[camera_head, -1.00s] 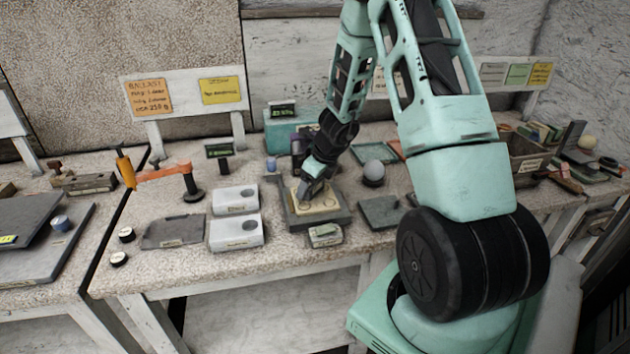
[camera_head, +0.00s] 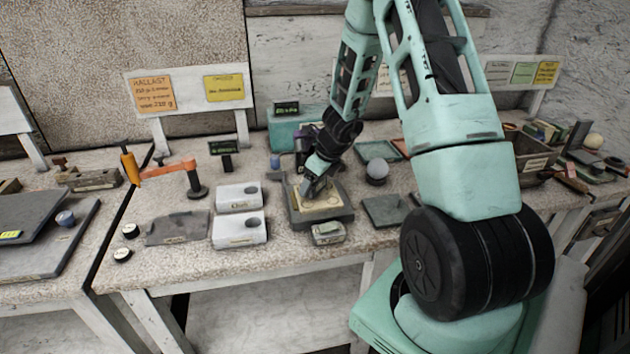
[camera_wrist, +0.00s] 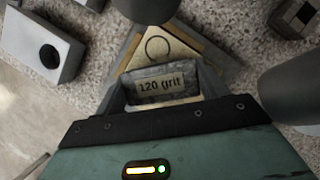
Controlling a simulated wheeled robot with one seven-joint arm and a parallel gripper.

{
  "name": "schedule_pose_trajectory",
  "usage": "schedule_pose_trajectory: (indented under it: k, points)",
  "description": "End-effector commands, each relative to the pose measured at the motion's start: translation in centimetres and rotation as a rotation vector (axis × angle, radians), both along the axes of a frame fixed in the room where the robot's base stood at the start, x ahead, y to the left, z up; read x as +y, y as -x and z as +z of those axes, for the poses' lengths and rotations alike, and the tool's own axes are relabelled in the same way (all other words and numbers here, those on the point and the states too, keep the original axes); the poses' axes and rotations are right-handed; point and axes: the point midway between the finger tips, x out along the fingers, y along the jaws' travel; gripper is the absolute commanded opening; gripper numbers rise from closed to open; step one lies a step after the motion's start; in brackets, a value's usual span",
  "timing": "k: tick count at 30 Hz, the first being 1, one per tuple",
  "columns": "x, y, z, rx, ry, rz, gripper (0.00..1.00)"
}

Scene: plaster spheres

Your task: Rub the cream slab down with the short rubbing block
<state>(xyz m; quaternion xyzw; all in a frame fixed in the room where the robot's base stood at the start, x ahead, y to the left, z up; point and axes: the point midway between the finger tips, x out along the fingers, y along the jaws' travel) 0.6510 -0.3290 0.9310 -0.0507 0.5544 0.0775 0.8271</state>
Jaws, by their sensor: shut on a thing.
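The cream slab (camera_head: 322,212) lies flat in a grey tray (camera_head: 345,217) on the middle bench, with a ring mark on its face. The slab also shows in the wrist view (camera_wrist: 165,46). My gripper (camera_head: 313,190) is low over the left back part of the slab, pointing down. In the wrist view it is shut on a grey block labelled "120 grit" (camera_wrist: 162,86). The block is at the slab, but its underside is hidden, so I cannot tell whether it touches. In the head view my gripper mostly hides the block.
Two white blocks with hollows (camera_head: 240,229) stand left of the tray. A small labelled grey box (camera_head: 328,233) sits at its front. A grey ball on a dark stand (camera_head: 377,170) and a dark flat plate (camera_head: 385,210) are to the right. An orange-armed stand (camera_head: 165,172) is further left.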

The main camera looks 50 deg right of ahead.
Motion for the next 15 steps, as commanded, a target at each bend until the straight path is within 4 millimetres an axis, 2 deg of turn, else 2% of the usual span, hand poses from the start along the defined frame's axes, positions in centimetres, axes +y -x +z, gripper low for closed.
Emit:
schedule_pose_trajectory:
  k: [1, 15]
  points:
    - [0.5, -1.0, 0.3, -0.017, 0.004, 0.024, 0.47]
    - [-1.1, -1.1, 0.5, -0.014, 0.005, 0.018, 0.47]
